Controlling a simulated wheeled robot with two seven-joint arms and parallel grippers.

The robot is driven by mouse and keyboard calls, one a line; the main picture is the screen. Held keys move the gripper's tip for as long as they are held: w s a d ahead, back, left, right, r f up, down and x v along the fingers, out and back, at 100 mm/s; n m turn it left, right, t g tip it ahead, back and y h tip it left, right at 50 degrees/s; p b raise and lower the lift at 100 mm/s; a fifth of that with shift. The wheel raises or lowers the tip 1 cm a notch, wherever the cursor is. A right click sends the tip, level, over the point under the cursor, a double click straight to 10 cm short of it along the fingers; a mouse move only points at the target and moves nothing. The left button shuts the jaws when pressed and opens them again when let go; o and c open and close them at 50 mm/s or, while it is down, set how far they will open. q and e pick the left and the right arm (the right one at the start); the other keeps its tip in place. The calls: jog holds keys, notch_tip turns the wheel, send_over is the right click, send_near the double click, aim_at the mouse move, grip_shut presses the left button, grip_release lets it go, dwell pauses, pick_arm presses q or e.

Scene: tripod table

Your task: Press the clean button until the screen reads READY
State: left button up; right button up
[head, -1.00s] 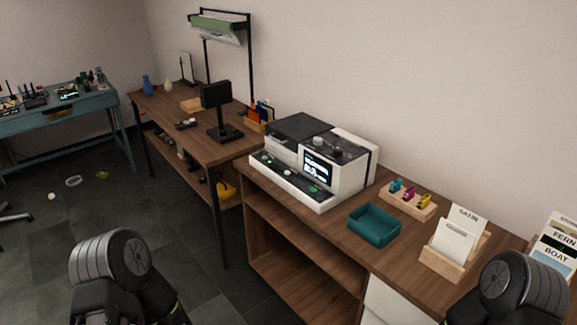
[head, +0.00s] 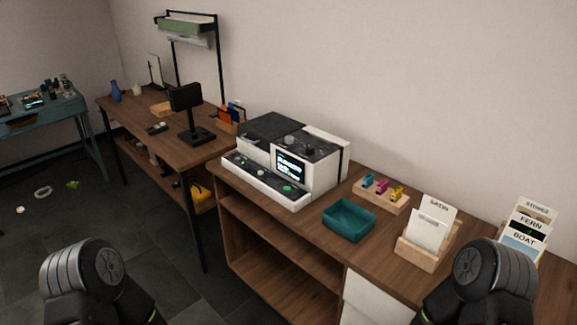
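A white and black machine (head: 322,178) stands on the wooden counter. Its small dark screen (head: 290,166) shows light text, too small to read for certain. A low white front panel has a black strip with several controls, including a green button (head: 287,188) below the screen and a small green-lit one at the left end. I cannot tell which control is the clean button. Only dark rounded links of my two arms show at the bottom left and bottom right, well apart from the machine. Neither gripper's fingers are visible.
Right of the machine on the counter (head: 318,238) are a teal tray (head: 349,222), a wooden holder (head: 381,197) with colored items, and card holders (head: 427,245). A second wooden desk (head: 175,143) with a black display stands left. Small items lie on the floor.

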pick_arm(q)
jog(key=shift+c, duration=0.6)
grip_shut()
dwell(1.0)
